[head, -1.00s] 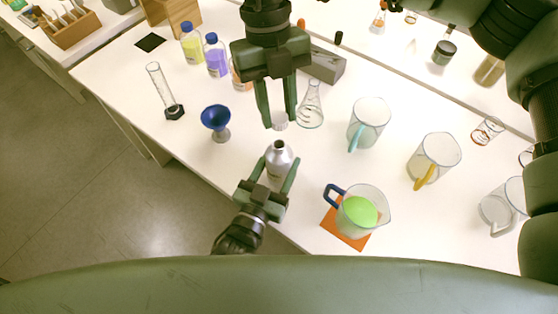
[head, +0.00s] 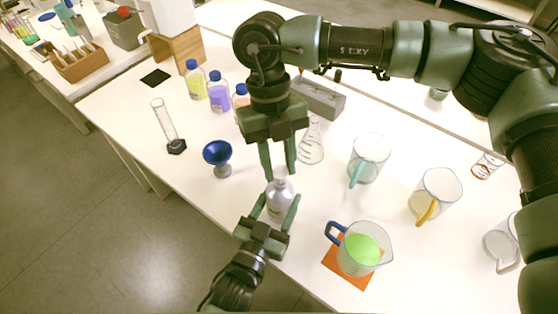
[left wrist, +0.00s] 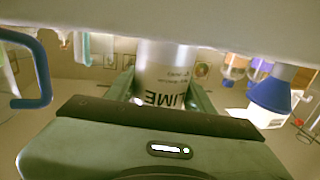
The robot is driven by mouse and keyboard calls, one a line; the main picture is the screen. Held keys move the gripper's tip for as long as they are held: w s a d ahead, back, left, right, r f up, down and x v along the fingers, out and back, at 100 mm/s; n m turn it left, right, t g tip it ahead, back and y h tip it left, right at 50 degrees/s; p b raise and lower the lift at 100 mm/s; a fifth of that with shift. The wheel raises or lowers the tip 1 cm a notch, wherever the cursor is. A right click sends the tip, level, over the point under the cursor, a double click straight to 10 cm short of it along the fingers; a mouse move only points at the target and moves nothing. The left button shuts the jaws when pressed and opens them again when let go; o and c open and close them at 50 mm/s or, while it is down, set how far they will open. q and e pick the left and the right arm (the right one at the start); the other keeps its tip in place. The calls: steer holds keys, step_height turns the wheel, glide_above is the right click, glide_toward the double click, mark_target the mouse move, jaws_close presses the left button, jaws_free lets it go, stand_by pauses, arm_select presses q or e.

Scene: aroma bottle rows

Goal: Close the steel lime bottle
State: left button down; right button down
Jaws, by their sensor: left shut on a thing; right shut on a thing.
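The steel lime bottle (head: 280,204) stands upright near the table's front edge. In the left wrist view, the bottle (left wrist: 166,75) shows its "LIME" label upside down between the fingers. My left gripper (head: 279,200) is shut around the bottle's body from the front. My right gripper (head: 279,178) points down from above and is shut on a small pale cap (head: 280,173). The cap is at the bottle's mouth, in line with it. The fingers partly hide the neck, so I cannot tell whether the cap is seated or threaded.
A blue funnel-shaped cup (head: 217,154) stands left of the bottle. A blue-handled beaker of green liquid (head: 361,249) stands to the right on an orange mat (head: 340,272). A conical flask (head: 311,145) is behind, close to my right gripper.

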mark_target(280, 199)
steer(key=shift+f, duration=0.8)
steer(key=shift+f, duration=0.55)
steer(key=m, duration=0.2)
steer(key=m+y, duration=0.1)
steer(key=m, duration=0.2)
steer(key=shift+d+m+y, duration=0.2)
steer(key=shift+m+y, duration=0.1)
steer(key=m, duration=0.3)
steer(key=m+y, duration=0.1)
steer(key=m, duration=0.2)
steer(key=shift+d+m+t+y, duration=0.15)
steer(key=shift+m+t+y, duration=0.15)
steer(key=m+t+y, duration=0.1)
steer(key=m, duration=0.4)
steer(key=shift+s+m, duration=0.1)
steer(key=shift+m, duration=0.2)
steer(key=m, duration=0.1)
steer(key=a+m+t, duration=0.1)
steer(key=shift+s+r+m, duration=0.1)
steer(key=shift+s+m, duration=0.2)
steer(key=shift+m, duration=0.1)
steer(key=shift+d+m, duration=0.15)
steer(key=shift+m, duration=0.45)
steer(key=shift+w+d+m, duration=0.1)
steer(key=shift+d+m, duration=0.15)
steer(key=shift+m, duration=0.15)
